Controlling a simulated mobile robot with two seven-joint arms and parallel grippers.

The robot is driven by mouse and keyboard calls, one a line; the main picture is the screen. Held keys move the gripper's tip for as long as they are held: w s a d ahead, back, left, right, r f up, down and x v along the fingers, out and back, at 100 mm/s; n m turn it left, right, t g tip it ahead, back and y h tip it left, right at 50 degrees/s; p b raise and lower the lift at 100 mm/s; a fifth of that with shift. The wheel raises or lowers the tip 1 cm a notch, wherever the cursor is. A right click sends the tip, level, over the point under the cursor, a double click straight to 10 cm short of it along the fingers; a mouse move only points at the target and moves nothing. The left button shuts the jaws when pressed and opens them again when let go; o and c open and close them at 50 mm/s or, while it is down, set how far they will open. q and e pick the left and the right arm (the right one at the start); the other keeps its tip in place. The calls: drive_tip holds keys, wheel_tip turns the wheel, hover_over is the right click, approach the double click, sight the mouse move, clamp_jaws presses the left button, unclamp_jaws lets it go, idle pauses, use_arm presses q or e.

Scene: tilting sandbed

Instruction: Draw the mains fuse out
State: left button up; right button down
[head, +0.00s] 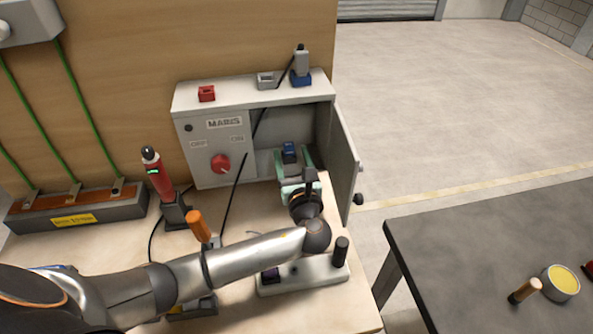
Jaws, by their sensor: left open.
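The grey mains box (215,130) stands against the wooden back panel, with its right-hand door (346,155) swung open. A blue piece (289,149), which looks like the mains fuse, shows inside the open compartment. My left gripper (293,162) reaches into the compartment, its greenish fingers open on either side of the blue piece. I cannot tell whether they touch it. The gripper hides the lower part of the compartment. A red rotary switch (220,163) sits on the front between OFF and ON marks; its setting is hard to read. My right gripper is out of view.
On the box top are a red holder (206,93), a grey holder (265,80) and a grey device in a blue holder (301,70). A red tester (156,175) stands left. A dark table (480,240) is right.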

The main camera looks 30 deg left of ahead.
use_arm(q)
drive_tip(key=shift+x, duration=1.15)
drive_tip(key=shift+c, duration=0.4)
clamp_jaws()
